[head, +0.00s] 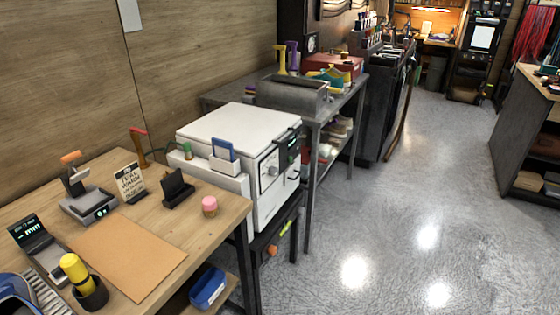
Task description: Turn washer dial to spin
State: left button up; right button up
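A white boxy machine (238,131), which looks like the washer, stands just beyond the wooden table, on a dark stand. Its front panel faces right and is seen at a steep angle. A round dial (271,169) shows on the panel, with a darker panel with green marks (293,148) beside it. The dial's labels and setting are too small to read.
The wooden table (222,226) at the front left bears an orange-brown mat (128,256), a small scale (88,206), a sign (130,182) and a pink-topped jar (209,206). A metal bench (314,117) stands beyond the machine. The grey floor (400,225) to the right is clear.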

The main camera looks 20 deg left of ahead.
aim_at(273, 170)
jog(key=u, duration=0.4)
jog(key=i+l+u, duration=0.1)
jog(key=u, duration=0.65)
jog(key=i+l+u, duration=0.1)
jog(key=u, duration=0.25)
jog(key=i+l+u, duration=0.25)
jog(key=l+u, duration=0.2)
jog(key=l, duration=0.45)
jog(key=i+l+u, duration=0.1)
jog(key=l+u, duration=0.4)
jog(key=l, duration=0.4)
jog(key=k+l+u, duration=0.1)
jog(key=l+u, duration=0.35)
jog(key=l, duration=0.5)
